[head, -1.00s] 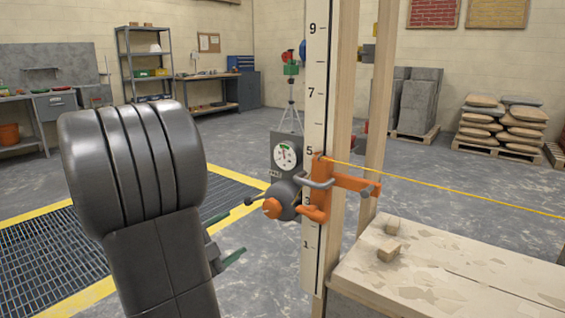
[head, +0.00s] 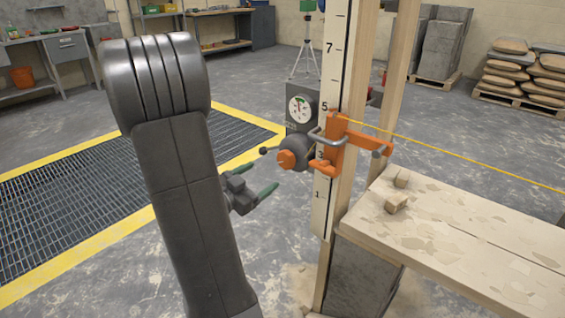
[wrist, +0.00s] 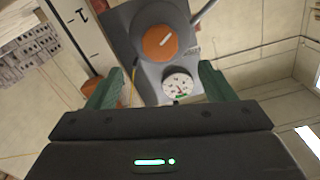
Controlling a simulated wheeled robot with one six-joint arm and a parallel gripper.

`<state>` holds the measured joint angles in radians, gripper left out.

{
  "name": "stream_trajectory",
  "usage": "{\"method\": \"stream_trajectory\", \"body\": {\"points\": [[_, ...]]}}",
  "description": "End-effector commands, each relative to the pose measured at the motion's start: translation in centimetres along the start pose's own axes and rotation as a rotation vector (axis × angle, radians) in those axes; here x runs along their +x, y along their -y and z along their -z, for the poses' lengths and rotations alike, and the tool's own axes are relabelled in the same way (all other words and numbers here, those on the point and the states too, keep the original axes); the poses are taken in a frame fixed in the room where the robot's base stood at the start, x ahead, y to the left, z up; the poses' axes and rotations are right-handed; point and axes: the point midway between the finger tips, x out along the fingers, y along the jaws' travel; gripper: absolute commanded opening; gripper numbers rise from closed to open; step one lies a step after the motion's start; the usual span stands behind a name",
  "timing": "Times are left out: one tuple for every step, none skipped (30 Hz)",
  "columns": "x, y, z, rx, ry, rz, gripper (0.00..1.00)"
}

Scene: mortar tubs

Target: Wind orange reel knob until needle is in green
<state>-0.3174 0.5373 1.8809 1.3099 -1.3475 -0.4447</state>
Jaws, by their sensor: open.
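The orange reel knob (head: 287,160) sits on the grey reel, clamped to the marked upright staff. In the wrist view the knob (wrist: 159,42) faces me, with a pale line across it. The round white gauge (head: 299,109) stands just above and behind the reel, and its dial (wrist: 178,86) also shows in the wrist view. A green patch shows on the dial, but the needle is too small to read against it. My gripper (head: 261,176) is open and empty, its green fingers apart, short of the knob and lower left of it in the head view.
The numbered staff (head: 329,90) and an orange bracket (head: 338,145) stand right beside the reel. A yellow line (head: 460,158) runs off to the right. A wooden bench (head: 450,250) with small blocks stands at right. A floor grate (head: 80,210) lies at left.

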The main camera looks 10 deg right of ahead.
Motion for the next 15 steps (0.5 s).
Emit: {"method": "stream_trajectory", "body": {"points": [[1.0,-0.2,-0.1,0.001,0.0,-0.005,0.76],[1.6,-0.2,-0.1,0.001,-0.002,-0.005,0.76],[2.3,-0.2,-0.1,0.002,-0.001,-0.005,0.76],[2.9,-0.2,-0.1,0.002,-0.001,-0.005,0.76],[3.5,-0.2,-0.1,0.002,-0.002,-0.005,0.76],[4.2,-0.2,-0.1,0.003,-0.001,-0.004,0.76],[4.8,-0.2,-0.1,0.003,-0.002,-0.005,0.76],[5.3,-0.2,-0.1,0.003,-0.002,-0.004,0.76],[6.0,-0.2,-0.1,0.003,-0.001,-0.004,0.76],[6.5,-0.2,-0.1,0.003,-0.001,-0.004,0.76],[7.0,-0.2,-0.1,0.003,-0.001,-0.004,0.76],[7.6,-0.2,-0.1,0.002,-0.001,-0.003,0.76],[8.0,-0.1,-0.1,0.002,-0.001,-0.002,0.76],[8.4,-0.1,-0.1,0.002,-0.001,-0.003,0.76],[8.9,-0.1,-0.1,0.002,0.0,-0.003,0.76]]}}
